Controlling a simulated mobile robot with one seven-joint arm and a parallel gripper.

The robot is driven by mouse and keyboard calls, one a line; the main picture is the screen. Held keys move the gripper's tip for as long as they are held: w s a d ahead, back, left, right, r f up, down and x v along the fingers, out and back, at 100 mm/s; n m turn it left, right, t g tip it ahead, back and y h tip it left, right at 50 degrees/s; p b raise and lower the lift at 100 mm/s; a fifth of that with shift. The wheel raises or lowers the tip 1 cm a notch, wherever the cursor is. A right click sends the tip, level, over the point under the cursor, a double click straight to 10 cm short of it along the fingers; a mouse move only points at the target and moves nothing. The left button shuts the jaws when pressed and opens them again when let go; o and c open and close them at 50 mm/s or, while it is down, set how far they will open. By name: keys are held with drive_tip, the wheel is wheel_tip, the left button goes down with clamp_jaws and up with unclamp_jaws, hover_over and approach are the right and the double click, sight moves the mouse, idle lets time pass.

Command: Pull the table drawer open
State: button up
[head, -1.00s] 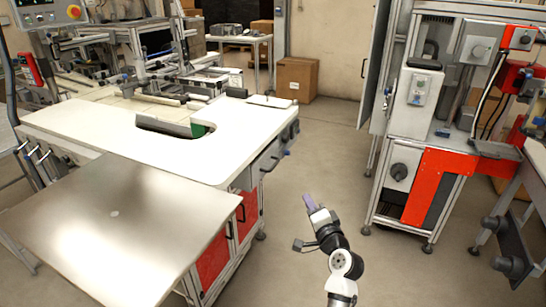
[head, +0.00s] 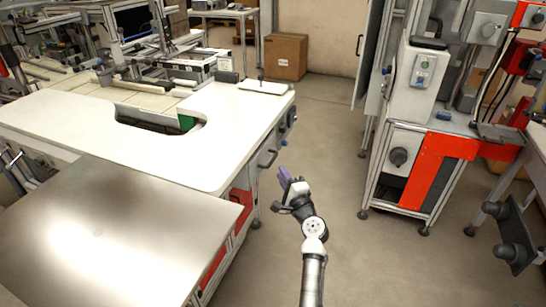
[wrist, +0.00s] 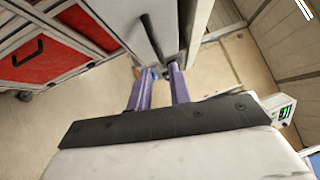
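The table drawer (head: 259,147) is in the right end of the white-topped table (head: 240,115), just under the top. Its front carries a dark bar handle (head: 268,158). In the wrist view a dark handle (wrist: 153,36) stands on a grey panel ahead of the fingers. My gripper (head: 284,178) is to the right of the table end, apart from the handle in the head view. In the wrist view my gripper (wrist: 161,70) shows two purple fingers spread apart with nothing clearly between them. The drawer looks shut.
A bare metal sheet top (head: 110,235) adjoins the table at the front left. Red panels (wrist: 60,45) lie below the table. A grey and red machine (head: 425,150) stands at the right. Open floor (head: 335,150) lies between, with a cardboard box (head: 286,56) at the back.

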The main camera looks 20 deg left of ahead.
sight(273, 158)
drive_tip(key=x, duration=0.8)
drive_tip(key=shift+w+a+p, duration=0.1)
drive_tip(key=shift+w+p, duration=0.05)
drive_tip(key=shift+p, duration=0.2)
clamp_jaws()
